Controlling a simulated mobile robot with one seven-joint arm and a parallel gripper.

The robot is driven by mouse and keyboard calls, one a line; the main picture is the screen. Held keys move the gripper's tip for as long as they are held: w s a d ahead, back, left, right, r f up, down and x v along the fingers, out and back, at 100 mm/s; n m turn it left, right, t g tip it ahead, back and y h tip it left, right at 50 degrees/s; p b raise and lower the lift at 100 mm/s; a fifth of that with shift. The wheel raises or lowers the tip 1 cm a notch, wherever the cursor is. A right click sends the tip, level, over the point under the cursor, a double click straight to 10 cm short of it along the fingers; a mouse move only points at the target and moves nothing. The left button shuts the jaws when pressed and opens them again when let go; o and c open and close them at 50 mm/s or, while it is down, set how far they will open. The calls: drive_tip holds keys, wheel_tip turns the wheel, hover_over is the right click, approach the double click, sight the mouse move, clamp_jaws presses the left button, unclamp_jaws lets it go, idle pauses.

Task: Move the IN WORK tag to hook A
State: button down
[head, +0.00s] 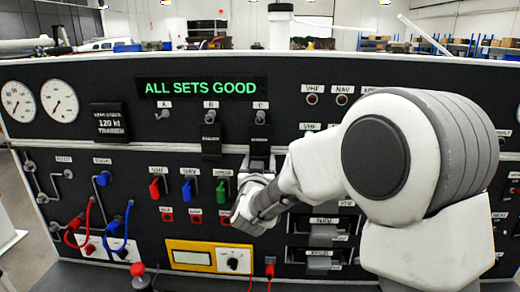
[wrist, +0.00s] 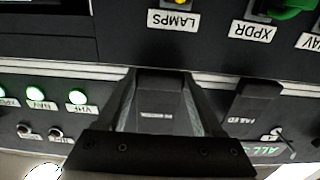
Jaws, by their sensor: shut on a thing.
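The IN WORK tag (head: 260,134) is a dark plate at hook C (head: 260,116), right of hook B. In the wrist view, which is upside down, the tag (wrist: 160,112) sits between my fingers, its small text hard to read. My gripper (head: 261,163) is shut on the tag's lower part from below. In the wrist view my gripper (wrist: 158,88) has one finger along each side of it. I cannot tell whether the tag still bears on the hook. Hook A (head: 163,113), at the left of the row, is bare.
A FAILED tag (head: 210,136) hangs on hook B, between A and C; it also shows beside my gripper in the wrist view (wrist: 250,108). A display (head: 202,87) reading ALL SETS GOOD is above the hooks. Coloured switch covers (head: 189,190) and cables (head: 118,228) project from the panel below.

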drive_tip(key=shift+s+b, duration=0.35)
drive_tip(key=shift+s, duration=0.4)
drive_tip(key=shift+s+a+b, duration=0.1)
drive_tip(key=shift+s+b, duration=0.2)
drive_tip(key=shift+s, duration=0.9)
